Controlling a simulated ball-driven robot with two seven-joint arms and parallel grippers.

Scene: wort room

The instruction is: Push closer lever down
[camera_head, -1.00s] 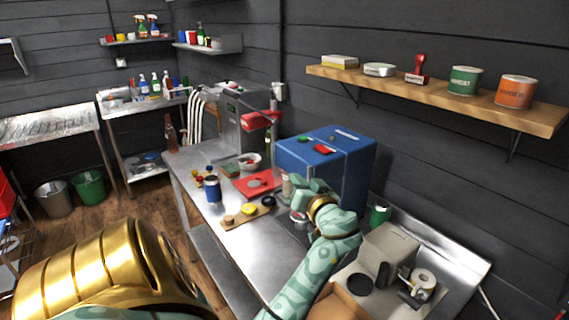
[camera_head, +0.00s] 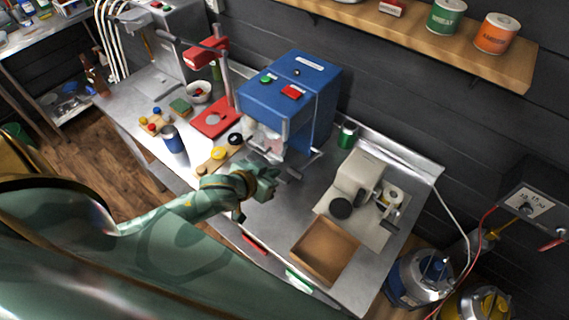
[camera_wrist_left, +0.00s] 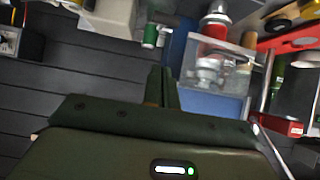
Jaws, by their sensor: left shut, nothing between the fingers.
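A blue machine (camera_head: 283,100) with a green and a red button on top stands at the back of the steel bench. It has a clear guard in front and a metal lever-like bar (camera_head: 306,166) low at its right front. Left of it is a red press (camera_head: 207,52) on a metal column, with a thin arm reaching left. I cannot tell for sure which lever is the closer's. My left gripper (camera_head: 274,182) is shut and empty, just in front of the blue machine; contact is unclear. In the left wrist view its fingers (camera_wrist_left: 162,88) are together, with the clear guard (camera_wrist_left: 220,65) beyond.
A beige device (camera_head: 355,175), a brown tray (camera_head: 325,252) and a green can (camera_head: 347,136) are at right. A wooden shelf (camera_head: 440,45) overhangs behind.

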